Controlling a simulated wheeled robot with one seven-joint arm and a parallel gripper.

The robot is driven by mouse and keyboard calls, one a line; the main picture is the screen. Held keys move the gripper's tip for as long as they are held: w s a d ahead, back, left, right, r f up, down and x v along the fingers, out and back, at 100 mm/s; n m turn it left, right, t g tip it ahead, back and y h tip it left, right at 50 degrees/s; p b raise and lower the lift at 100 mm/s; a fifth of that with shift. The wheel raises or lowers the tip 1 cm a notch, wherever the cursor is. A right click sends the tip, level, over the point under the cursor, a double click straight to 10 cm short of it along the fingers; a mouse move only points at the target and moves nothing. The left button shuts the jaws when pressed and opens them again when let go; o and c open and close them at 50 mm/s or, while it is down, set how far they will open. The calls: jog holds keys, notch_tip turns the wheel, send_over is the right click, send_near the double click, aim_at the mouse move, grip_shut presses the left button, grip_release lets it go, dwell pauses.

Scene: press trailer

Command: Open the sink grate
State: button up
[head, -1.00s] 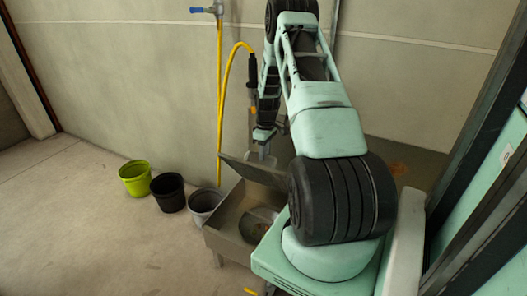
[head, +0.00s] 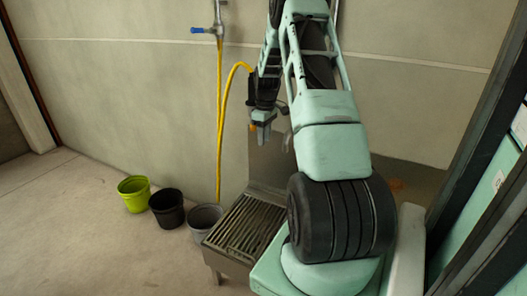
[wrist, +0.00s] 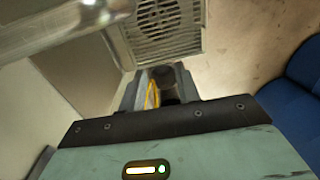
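The sink is a grey metal basin on legs against the wall. Its slatted grate (head: 245,226) lies flat over the top, covering the inside; my arm hides the right part. The grate also shows in the wrist view (wrist: 168,22), beyond the fingertips. My gripper (head: 262,136) points down, raised well above the grate's back edge near the wall, apart from it. In the wrist view my gripper (wrist: 162,86) shows a gap between its fingers, with nothing clearly held.
A yellow hose (head: 220,120) hangs from a wall tap (head: 215,30) just left of my gripper. Green (head: 134,193), black (head: 167,208) and grey (head: 205,216) buckets stand left of the sink. A dark frame (head: 480,150) rises at the right. The floor at left is clear.

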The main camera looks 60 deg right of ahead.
notch_tip(320, 180, up, 4)
jog(key=shift+d+f, duration=0.1)
jog(key=shift+d, duration=0.05)
dwell(0.6)
